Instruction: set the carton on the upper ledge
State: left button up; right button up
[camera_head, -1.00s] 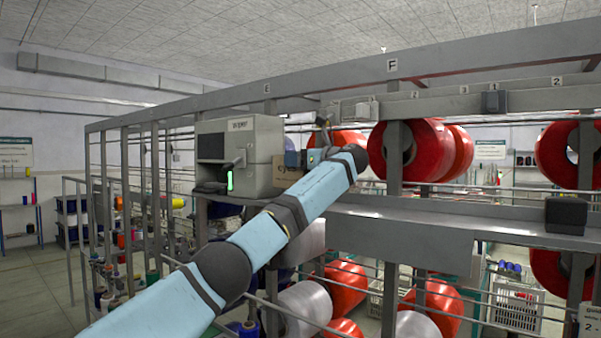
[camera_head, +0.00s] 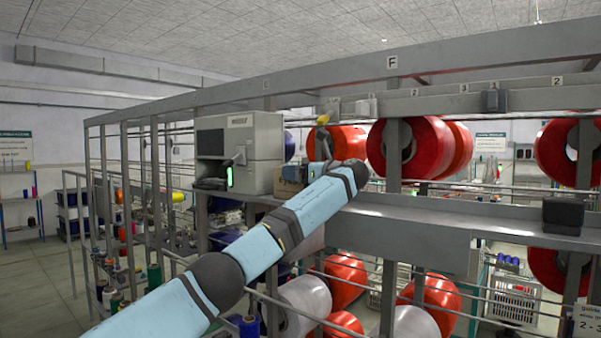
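A small brown carton (camera_head: 288,183) shows just right of the grey wiper box, partly hidden behind my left arm. My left arm comes in from the lower left and bends at its far end beside the carton. The upper ledge (camera_head: 440,104) is the grey rail under the letter F. My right gripper is not in view.
The grey wiper box (camera_head: 239,152) stands on the lower shelf (camera_head: 400,208). A black box (camera_head: 563,216) sits on that shelf at the right. Small grey boxes and a dark box (camera_head: 494,101) sit along the upper ledge. Large red bobbins (camera_head: 410,148) hang behind.

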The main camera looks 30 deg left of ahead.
pick_arm(q)
jog(key=shift+r, duration=0.15)
jog(key=d, duration=0.8)
jog(key=s+d, duration=0.1)
jog(key=d, duration=0.3)
